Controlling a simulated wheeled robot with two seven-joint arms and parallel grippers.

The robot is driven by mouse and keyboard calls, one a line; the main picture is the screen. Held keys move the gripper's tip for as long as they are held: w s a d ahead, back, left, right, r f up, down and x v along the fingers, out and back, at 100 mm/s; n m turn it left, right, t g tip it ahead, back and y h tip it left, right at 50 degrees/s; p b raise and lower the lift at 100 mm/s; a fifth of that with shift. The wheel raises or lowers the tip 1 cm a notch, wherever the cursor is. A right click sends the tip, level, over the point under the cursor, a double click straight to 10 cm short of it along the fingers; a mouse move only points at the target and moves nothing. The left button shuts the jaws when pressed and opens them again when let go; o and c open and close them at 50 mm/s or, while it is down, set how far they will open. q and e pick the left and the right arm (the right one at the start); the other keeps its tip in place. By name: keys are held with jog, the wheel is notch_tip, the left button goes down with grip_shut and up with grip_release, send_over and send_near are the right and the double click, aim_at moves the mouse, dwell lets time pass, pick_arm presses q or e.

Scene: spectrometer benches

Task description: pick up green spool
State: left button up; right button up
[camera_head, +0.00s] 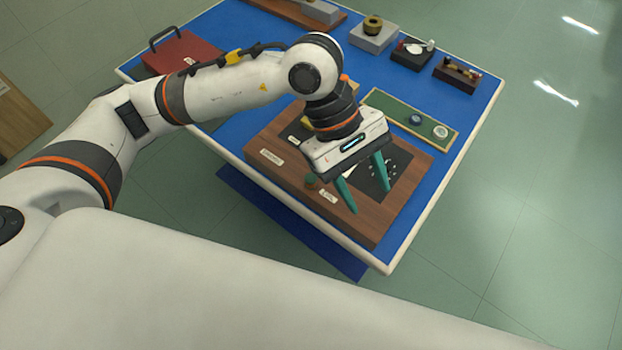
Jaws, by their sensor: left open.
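I cannot tell how high the fingertips are above the board. The gripper body hides part of the board behind it. My right gripper is not in view.
The board has pale labels and a black panel (372,184) with small light dots. A green tray (398,105) holding small round pieces lies behind it. A red case (183,52), a grey block (373,40) and black boxes stand farther back on the blue table (478,97).

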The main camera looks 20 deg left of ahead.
pick_arm(q)
jog(key=w+a+f+t+y, duration=0.1)
jog(key=w+a+t+y, duration=0.2)
jog(key=w+a+y, duration=0.5)
jog(key=h+p, duration=0.2)
send_over(311, 177)
jog(key=shift+m, duration=0.4)
notch_tip(311, 177, down, 6)
jog(key=shift+s, duration=0.15)
notch_tip(311, 177, down, 5)
jog(key=shift+r+p, duration=0.15)
jog(key=shift+p, duration=0.65)
jog(key=shift+f, duration=0.55)
grip_shut()
jog(key=shift+r, duration=0.15)
notch_tip(311, 177, up, 13)
jog(key=b, duration=0.1)
jog(key=shift+w+b, duration=0.25)
jog(key=shift+b, duration=0.1)
